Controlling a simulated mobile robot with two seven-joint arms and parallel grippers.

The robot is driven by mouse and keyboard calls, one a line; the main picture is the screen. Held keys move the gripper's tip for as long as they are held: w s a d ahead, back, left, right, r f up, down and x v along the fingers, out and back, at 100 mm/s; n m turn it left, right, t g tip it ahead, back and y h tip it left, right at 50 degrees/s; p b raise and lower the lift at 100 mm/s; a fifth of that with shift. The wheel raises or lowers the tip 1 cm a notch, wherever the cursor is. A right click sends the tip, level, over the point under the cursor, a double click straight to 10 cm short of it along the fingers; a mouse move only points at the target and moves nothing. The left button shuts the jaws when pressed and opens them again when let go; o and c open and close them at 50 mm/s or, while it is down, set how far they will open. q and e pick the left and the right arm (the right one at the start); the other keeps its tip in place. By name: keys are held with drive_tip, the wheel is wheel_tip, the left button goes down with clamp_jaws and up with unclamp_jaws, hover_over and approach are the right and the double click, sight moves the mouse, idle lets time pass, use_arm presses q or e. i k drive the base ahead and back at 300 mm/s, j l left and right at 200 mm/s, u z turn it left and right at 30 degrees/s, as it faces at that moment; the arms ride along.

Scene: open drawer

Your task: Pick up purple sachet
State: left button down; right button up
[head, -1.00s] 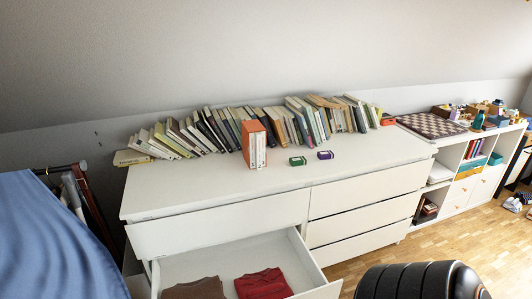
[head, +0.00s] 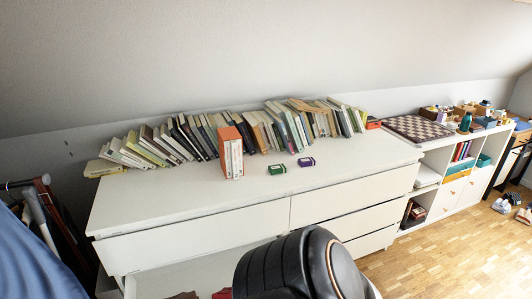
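The purple sachet (head: 306,162) lies on top of the white dresser (head: 150,210), near its back middle. A green sachet (head: 277,169) lies just left of it, apart from it. A black, ribbed rounded part of my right arm comes in at the bottom middle, in front of the dresser. Its fingertips do not show, and it is well short of the purple sachet. My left gripper is not in view.
A row of leaning books (head: 180,137) lines the dresser's back, with an orange box of books (head: 227,153) left of the sachets. An open drawer (head: 190,272) juts out below, partly hidden by my arm. A chessboard (head: 418,128) lies at right. The dresser's front top is clear.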

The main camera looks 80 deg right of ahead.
sight(305, 162)
drive_tip(key=k+l, duration=0.15)
drive_tip(key=l, duration=0.3)
drive_tip(key=k+l, duration=0.2)
drive_tip(key=l, duration=0.2)
drive_tip(key=k+l, duration=0.15)
drive_tip(key=l, duration=0.3)
drive_tip(key=k+l, duration=0.2)
drive_tip(key=l, duration=0.25)
drive_tip(key=k+l, duration=0.15)
drive_tip(key=l, duration=0.3)
drive_tip(key=k+l, duration=0.2)
drive_tip(key=l, duration=0.2)
drive_tip(key=k+l, duration=0.15)
drive_tip(key=l, duration=0.3)
drive_tip(key=k+l, duration=0.2)
drive_tip(key=l, duration=0.25)
